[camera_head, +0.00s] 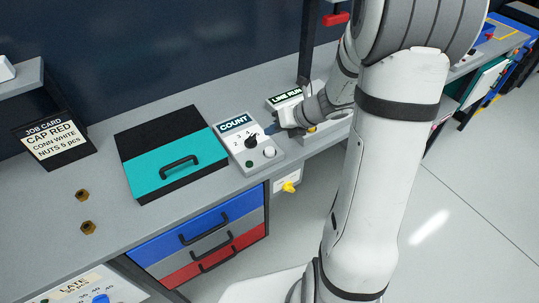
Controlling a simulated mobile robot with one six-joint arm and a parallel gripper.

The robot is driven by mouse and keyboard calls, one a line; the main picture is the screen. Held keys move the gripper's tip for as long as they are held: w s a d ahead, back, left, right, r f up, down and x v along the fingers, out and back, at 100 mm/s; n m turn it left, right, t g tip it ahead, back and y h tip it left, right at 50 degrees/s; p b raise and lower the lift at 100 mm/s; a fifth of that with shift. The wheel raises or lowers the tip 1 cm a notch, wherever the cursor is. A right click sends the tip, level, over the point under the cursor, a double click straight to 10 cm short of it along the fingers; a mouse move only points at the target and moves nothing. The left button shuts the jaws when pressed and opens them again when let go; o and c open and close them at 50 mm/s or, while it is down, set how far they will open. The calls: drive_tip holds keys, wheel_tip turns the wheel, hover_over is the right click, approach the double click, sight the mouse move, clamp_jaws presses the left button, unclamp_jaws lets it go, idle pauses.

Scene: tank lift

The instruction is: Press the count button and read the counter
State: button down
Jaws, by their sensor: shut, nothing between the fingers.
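The grey count box (232,146) stands on the bench, with a teal "COUNT" label on its sloped face. It carries a black pointer knob (251,141) among small numbers, of which 2, 3 and 4 seem legible. A white round button (269,152) and a dark green round part (249,164) sit at its lower edge. No separate counter readout is legible. My gripper (270,129) is shut and empty, at the right edge of the count box, close to the knob. I cannot tell whether its tips touch the box.
A box labelled "LINE RUN" (285,97) is behind my gripper. A teal and black case (150,176) with a handle lies left of the count box. Two brass nuts (82,195) (88,228) lie near a job card (50,142). Blue, grey and red drawers (190,232) are below the bench.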

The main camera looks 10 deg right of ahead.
sight(273, 151)
wheel_tip(273, 151, down, 5)
drive_tip(key=b, duration=0.3)
idle(1.9)
drive_tip(key=shift+f, duration=0.35)
drive_tip(key=shift+f+b, duration=0.5)
drive_tip(key=shift+b, duration=0.1)
idle(0.5)
drive_tip(key=shift+r, duration=0.1)
drive_tip(key=shift+r+p, duration=0.85)
drive_tip(key=shift+p, duration=0.1)
wheel_tip(273, 151, up, 5)
drive_tip(key=p, duration=0.5)
drive_tip(key=shift+r, duration=0.1)
